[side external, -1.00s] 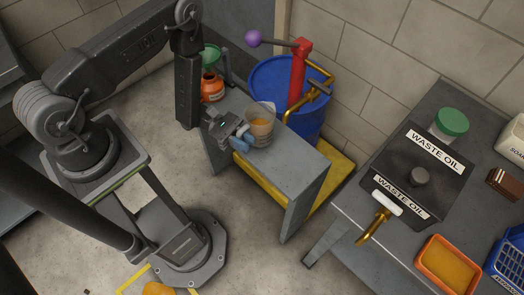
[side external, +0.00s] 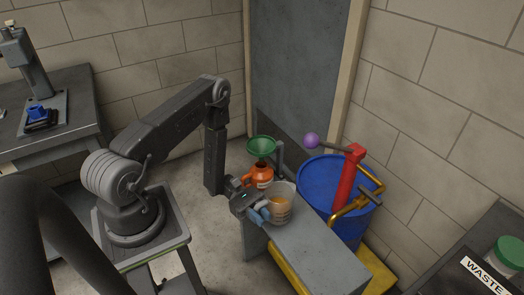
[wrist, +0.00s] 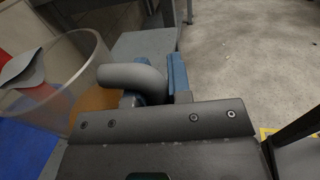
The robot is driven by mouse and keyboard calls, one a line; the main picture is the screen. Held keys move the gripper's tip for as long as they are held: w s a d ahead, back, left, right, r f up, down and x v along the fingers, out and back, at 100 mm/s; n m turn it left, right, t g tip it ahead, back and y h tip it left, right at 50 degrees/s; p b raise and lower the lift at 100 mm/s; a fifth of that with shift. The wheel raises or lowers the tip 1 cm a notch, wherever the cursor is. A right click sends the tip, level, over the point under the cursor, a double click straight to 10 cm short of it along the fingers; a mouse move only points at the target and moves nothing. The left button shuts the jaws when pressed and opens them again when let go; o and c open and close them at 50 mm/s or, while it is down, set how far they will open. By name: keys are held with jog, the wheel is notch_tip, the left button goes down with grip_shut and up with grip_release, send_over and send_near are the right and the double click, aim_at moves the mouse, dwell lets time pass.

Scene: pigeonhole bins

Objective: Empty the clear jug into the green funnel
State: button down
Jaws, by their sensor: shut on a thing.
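The clear jug (side external: 283,207), with orange-brown liquid low inside, is at the near side of the grey bench's far end in the side view. It looks about upright; I cannot tell whether its base touches the bench. My gripper (side external: 259,214) is shut on its handle, which shows as a grey loop between blue pads in the wrist view (wrist: 135,76). The jug's wide clear wall fills the left of that view (wrist: 35,103). The green funnel (side external: 261,146) sits above an orange container (side external: 259,176), behind the jug and apart from it.
A small grey post (side external: 280,155) stands beside the funnel. A blue drum (side external: 322,195) with a red pump (side external: 347,182) and purple-knobbed lever stands right of the bench (side external: 315,252). The bench's near part is clear.

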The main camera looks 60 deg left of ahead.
jog(key=s+a+r+n+t+y, duration=0.1)
jog(key=s+a+r+n+t, duration=0.15)
jog(key=a+r, duration=0.45)
jog(key=s+a+r+n+t+y, duration=0.2)
jog(key=s+a+r+t, duration=0.15)
jog(key=r, duration=0.75)
jog(key=w+a+r+n+g, duration=0.2)
jog(key=w+a+r+n, duration=0.2)
jog(key=w+n, duration=0.5)
jog(key=shift+w+r+n, duration=0.25)
jog(key=shift+r+n, duration=0.4)
jog(key=shift+n, duration=1.2)
jog(key=w+n, duration=0.1)
jog(key=w+a+n, duration=0.1)
jog(key=w+g, duration=0.1)
jog(key=shift+w+a+r+n, duration=0.25)
jog(key=shift+r+n, duration=0.05)
jog(key=shift+n, duration=0.1)
